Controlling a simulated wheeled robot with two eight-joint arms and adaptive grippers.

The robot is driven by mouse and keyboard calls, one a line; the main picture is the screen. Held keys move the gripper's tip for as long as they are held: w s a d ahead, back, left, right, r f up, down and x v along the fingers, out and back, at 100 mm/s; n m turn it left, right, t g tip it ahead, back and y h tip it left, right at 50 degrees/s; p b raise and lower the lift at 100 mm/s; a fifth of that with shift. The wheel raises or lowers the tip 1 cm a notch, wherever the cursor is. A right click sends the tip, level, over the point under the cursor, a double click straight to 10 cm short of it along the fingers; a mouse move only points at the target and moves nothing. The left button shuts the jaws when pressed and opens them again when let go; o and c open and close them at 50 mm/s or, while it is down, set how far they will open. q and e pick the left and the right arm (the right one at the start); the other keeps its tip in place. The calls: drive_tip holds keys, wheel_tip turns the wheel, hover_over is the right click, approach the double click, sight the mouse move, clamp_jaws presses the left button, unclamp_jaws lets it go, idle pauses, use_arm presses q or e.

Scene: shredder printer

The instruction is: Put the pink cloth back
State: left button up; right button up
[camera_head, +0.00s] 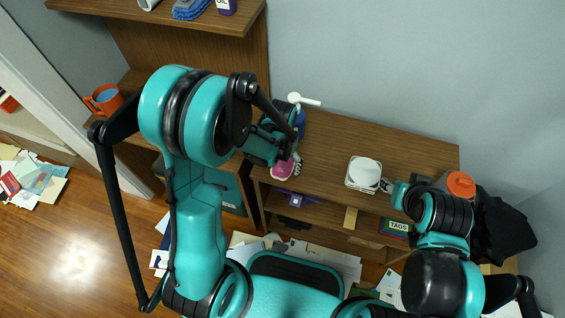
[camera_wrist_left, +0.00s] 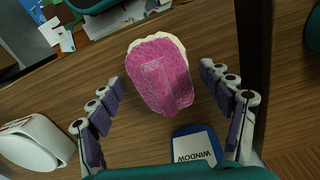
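The pink cloth (camera_head: 282,171) lies on the wooden shelf top near its left end, partly hidden by my left gripper (camera_head: 288,158) in the head view. In the left wrist view the cloth (camera_wrist_left: 160,75) is a textured pink pad with a cream edge. My left gripper (camera_wrist_left: 161,80) is open, its fingers apart on either side of the cloth, with no clear contact. My right gripper (camera_head: 387,186) is beside the white container, and its fingers are too small to judge.
A blue bottle labelled WINDOW (camera_wrist_left: 195,145) stands close to the cloth; its white spray head (camera_head: 304,99) shows in the head view. A white container (camera_head: 364,173) stands to the right. An orange mug (camera_head: 104,99) is at left. Papers litter the floor.

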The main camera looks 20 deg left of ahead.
use_arm(q)
wheel_tip(320, 180, up, 11)
drive_tip(key=p, duration=0.4)
drive_tip(key=shift+p, duration=0.35)
drive_tip(key=s+a+r+n+t, duration=0.1)
drive_tip(key=s+a+r+t, duration=0.1)
drive_tip(key=r, duration=0.4)
drive_tip(key=s+a+r+n+t, duration=0.1)
drive_tip(key=s+a+r+t, duration=0.1)
drive_tip(key=s+r+t, duration=0.3)
drive_tip(key=shift+s+a+f+v, duration=0.2)
drive_tip(key=shift+s+a+v, duration=0.1)
drive_tip(key=shift+v, duration=1.45)
